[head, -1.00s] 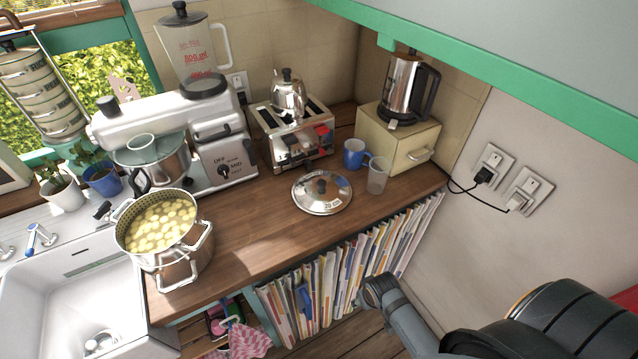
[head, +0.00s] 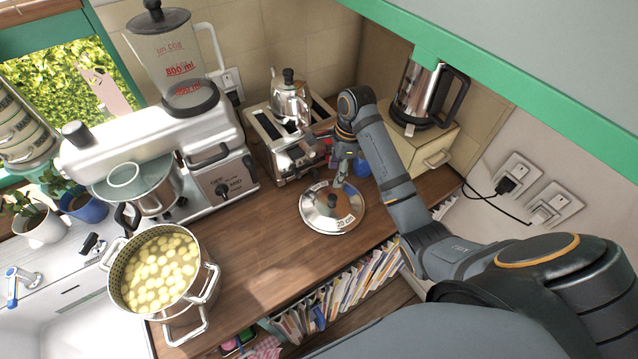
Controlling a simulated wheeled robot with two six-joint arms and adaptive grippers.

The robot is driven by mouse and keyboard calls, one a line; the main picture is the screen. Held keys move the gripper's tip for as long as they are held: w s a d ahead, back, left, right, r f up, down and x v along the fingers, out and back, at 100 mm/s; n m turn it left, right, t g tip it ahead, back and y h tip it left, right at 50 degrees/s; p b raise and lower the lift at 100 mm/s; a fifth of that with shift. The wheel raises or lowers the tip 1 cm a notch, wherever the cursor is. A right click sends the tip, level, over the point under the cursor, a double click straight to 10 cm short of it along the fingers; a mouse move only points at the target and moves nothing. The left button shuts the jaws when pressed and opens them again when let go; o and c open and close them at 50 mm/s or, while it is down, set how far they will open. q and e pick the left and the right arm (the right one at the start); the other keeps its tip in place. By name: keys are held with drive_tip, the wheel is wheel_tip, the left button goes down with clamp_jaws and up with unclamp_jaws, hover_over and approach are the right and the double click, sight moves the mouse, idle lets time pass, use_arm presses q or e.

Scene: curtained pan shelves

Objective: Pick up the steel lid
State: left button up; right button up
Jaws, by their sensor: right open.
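The steel lid (head: 318,215) lies flat on the wooden counter, with a dark knob at its middle and "20 cm" marked near its rim. My right gripper (head: 338,178) is open and hangs just above the back right part of the lid, behind the knob. I cannot tell whether a fingertip touches the lid. My right arm reaches in from the lower right and hides the glass and most of the blue mug (head: 361,165). My left gripper is not in view.
A toaster (head: 268,128) with a small kettle (head: 290,97) on it stands behind the lid. A pot of sliced potatoes (head: 205,283) stands at the left front. The counter (head: 262,228) left of the lid is clear.

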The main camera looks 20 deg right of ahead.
drive_tip(key=w, duration=0.1)
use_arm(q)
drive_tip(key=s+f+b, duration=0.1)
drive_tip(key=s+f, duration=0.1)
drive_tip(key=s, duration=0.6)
use_arm(e)
hover_over(333, 197)
drive_tip(key=f, duration=0.4)
drive_tip(key=shift+d+f, duration=0.2)
drive_tip(key=shift+f, duration=0.05)
wheel_tip(333, 197, down, 2)
drive_tip(key=shift+w+f+p, duration=0.1)
drive_tip(key=shift+f+p, duration=0.1)
drive_tip(key=shift+p, duration=0.7)
wheel_tip(333, 197, down, 2)
drive_tip(key=shift+a+f, duration=0.1)
drive_tip(key=shift+a, duration=0.05)
drive_tip(key=c, duration=0.8)
drive_tip(key=shift+c, duration=1.1)
clamp_jaws()
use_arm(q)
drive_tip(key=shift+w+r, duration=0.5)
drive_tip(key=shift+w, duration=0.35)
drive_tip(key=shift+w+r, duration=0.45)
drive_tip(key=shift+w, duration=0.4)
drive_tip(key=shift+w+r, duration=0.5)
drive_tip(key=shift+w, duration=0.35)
